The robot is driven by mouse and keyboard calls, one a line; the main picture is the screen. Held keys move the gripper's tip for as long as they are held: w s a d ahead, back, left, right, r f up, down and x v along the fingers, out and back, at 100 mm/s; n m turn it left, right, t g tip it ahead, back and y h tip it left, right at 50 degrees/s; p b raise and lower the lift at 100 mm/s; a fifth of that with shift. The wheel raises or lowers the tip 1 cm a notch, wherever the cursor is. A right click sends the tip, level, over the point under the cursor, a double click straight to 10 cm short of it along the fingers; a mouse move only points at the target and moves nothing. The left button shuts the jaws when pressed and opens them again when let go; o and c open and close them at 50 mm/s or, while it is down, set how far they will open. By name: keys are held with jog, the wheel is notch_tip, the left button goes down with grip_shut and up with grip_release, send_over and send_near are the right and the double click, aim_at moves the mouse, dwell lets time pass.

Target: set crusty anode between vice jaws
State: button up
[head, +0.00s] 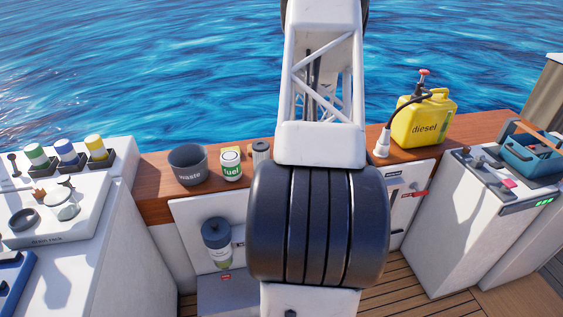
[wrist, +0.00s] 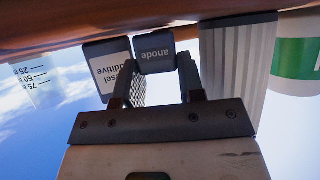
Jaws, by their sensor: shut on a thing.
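The anode (wrist: 155,50) is a dark grey block with a pale upside-down "anode" label in the wrist view. My gripper (wrist: 157,66) is shut on it, with one finger at each side. No crust can be made out on the face that shows. In the head view my arm fills the middle, and the gripper and anode are hidden. I cannot make out the vice or its jaws in either view.
A yellow diesel can (head: 425,120) stands farther right. In the wrist view, a diesel additive container (wrist: 107,72) and ridged grey thing (wrist: 238,65) flank the anode.

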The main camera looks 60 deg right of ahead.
jog(key=shift+f, duration=0.15)
jog(key=o, duration=1.1)
jog(key=shift+v, duration=0.75)
jog(key=v, duration=1)
jog(key=shift+s+r, duration=0.2)
jog(key=shift+s, duration=0.05)
